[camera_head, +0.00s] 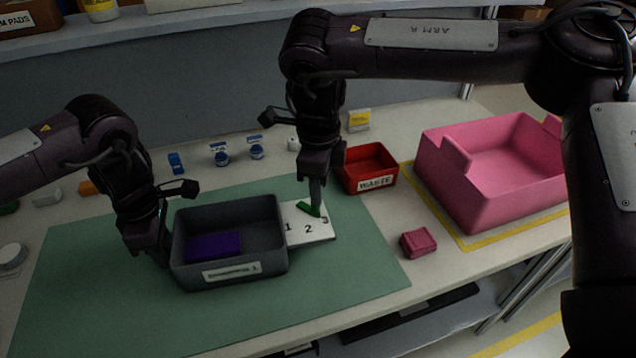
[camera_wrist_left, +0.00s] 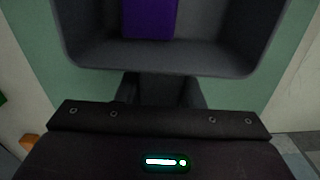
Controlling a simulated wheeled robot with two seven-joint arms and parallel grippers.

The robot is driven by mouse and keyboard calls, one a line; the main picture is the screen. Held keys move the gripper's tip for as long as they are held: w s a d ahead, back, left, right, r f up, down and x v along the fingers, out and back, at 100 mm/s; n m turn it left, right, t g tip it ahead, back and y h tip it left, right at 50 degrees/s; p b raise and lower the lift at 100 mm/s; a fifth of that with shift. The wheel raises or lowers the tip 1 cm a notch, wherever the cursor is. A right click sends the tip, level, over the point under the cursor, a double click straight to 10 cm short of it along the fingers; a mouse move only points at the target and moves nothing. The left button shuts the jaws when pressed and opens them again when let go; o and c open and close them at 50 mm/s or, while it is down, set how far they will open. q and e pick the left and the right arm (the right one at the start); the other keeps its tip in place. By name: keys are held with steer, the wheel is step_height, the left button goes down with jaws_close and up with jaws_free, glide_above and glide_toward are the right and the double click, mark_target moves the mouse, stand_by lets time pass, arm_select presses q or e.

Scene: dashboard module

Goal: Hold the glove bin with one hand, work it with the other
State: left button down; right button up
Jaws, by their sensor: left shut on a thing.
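The dark grey bin (camera_head: 232,272), with a pale label on its front, stands on the green mat (camera_head: 95,300); I take it for the glove bin. A purple block (camera_head: 213,246) lies inside it, also seen in the left wrist view (camera_wrist_left: 150,18). My left gripper (camera_head: 166,258) is shut on the bin's left wall; the left wrist view shows its fingers (camera_wrist_left: 162,88) at the wall. My right gripper (camera_head: 317,204) points down over a white card (camera_head: 297,236) marked 1, 2, 3, beside the bin. A green piece (camera_head: 308,210) is at its fingertips; whether it is gripped is unclear.
A red waste bin (camera_head: 368,182) stands behind the card. A large pink bin (camera_head: 500,185) sits right, inside yellow tape, with a small pink block (camera_head: 418,242) before it. Small blue-capped jars (camera_head: 221,156) stand at the back. The mat's front is clear.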

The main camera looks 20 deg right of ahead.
steer(key=shift+s+f, duration=0.15)
step_height(320, 180, up, 14)
steer(key=shift+a, duration=0.2)
stand_by(1.4)
stand_by(0.3)
step_height(320, 180, up, 8)
steer(key=shift+s+f, duration=0.2)
steer(key=shift+s, duration=0.1)
